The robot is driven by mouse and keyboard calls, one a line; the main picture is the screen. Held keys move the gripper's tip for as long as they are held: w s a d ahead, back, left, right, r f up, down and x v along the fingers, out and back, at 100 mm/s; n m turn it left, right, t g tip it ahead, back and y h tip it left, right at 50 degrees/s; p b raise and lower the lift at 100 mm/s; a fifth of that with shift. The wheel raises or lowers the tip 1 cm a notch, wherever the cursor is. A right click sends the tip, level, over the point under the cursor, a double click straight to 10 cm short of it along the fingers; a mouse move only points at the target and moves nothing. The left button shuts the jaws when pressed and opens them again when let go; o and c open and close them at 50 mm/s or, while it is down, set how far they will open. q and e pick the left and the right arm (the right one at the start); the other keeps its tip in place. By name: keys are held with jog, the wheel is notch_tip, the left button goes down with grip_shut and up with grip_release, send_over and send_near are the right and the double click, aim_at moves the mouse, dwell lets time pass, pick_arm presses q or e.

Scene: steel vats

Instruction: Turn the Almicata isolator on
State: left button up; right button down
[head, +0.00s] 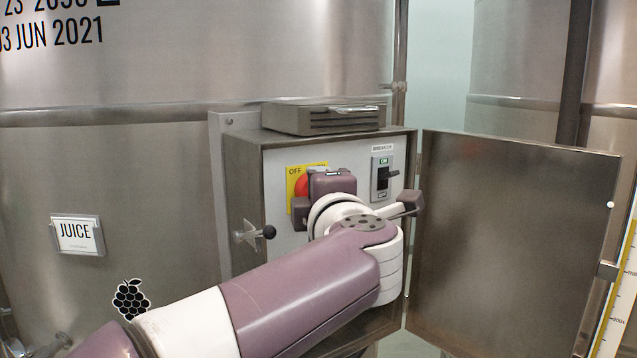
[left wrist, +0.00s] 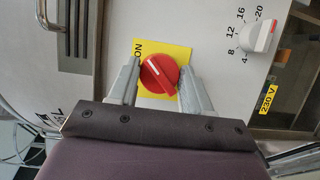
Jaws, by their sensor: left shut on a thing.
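The isolator is a red rotary knob (left wrist: 158,74) on a yellow plate (left wrist: 178,51) inside an open steel box (head: 243,195). In the head view the knob (head: 301,186) is mostly covered by my left gripper (head: 318,192), and the plate reads OFF (head: 295,171). In the left wrist view the plate's ON mark (left wrist: 138,49) shows beside the knob. My left gripper (left wrist: 158,85) is shut on the knob, one grey finger on each side. A pale line crosses the knob's face. My right gripper is out of view.
The box door (head: 515,245) stands open to the right. A breaker switch (head: 382,178) sits right of the isolator. The wrist view shows a numbered white dial (left wrist: 259,36) and a 230 V label (left wrist: 268,96).

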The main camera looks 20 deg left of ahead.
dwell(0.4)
pick_arm(q)
jog(key=o, duration=1.1)
jog(key=shift+c, duration=0.2)
jog(key=b+v, duration=0.6)
jog(key=v, duration=0.6)
jog(key=shift+s+d, duration=0.2)
jog(key=shift+s, duration=0.05)
jog(key=shift+r, duration=0.1)
